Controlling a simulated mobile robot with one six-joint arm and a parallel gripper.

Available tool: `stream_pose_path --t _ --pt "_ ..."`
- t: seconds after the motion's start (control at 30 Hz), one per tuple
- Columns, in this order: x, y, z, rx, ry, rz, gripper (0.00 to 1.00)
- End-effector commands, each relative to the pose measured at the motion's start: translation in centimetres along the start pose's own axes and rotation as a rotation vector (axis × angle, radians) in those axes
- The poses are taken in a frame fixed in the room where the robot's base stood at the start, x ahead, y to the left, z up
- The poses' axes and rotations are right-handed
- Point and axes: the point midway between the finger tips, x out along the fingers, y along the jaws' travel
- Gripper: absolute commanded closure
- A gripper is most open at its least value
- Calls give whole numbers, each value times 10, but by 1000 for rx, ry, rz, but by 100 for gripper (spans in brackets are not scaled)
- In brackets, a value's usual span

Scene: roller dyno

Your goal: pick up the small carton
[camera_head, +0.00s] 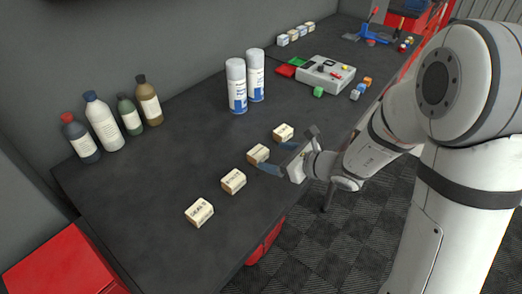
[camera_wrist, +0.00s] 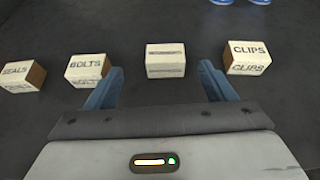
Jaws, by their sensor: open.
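Several small cream cartons stand in a row along the dark bench. In the wrist view, the carton marked SEALS (camera_wrist: 20,77) is at far left, the BOLTS carton (camera_wrist: 88,69) beside it, a carton with small, unreadable print (camera_wrist: 165,60) in the middle, and the CLIPS carton (camera_wrist: 247,58) at right. My gripper (camera_wrist: 161,75) is open and empty. Its blue fingers point either side of the middle carton, which lies just beyond them, apart. In the head view, my gripper (camera_head: 273,156) is at the bench's front edge, by the third carton (camera_head: 257,154) from the near end.
Two white spray cans (camera_head: 237,86) stand behind the row. Several bottles (camera_head: 103,122) stand at the back left. A grey device (camera_head: 325,74) with coloured blocks around it sits farther along, with more small boxes (camera_head: 295,34) at the far back.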

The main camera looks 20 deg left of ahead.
Motion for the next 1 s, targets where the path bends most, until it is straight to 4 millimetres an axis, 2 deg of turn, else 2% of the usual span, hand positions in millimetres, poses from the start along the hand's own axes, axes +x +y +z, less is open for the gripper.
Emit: stream_pose_path --t 0.43,0.7,1.0 --pt "43 -6 -6 47 -4 -24 24" --pt "76 -7 -10 45 -6 -25 24" --pt "81 -8 -10 44 -6 -28 24"
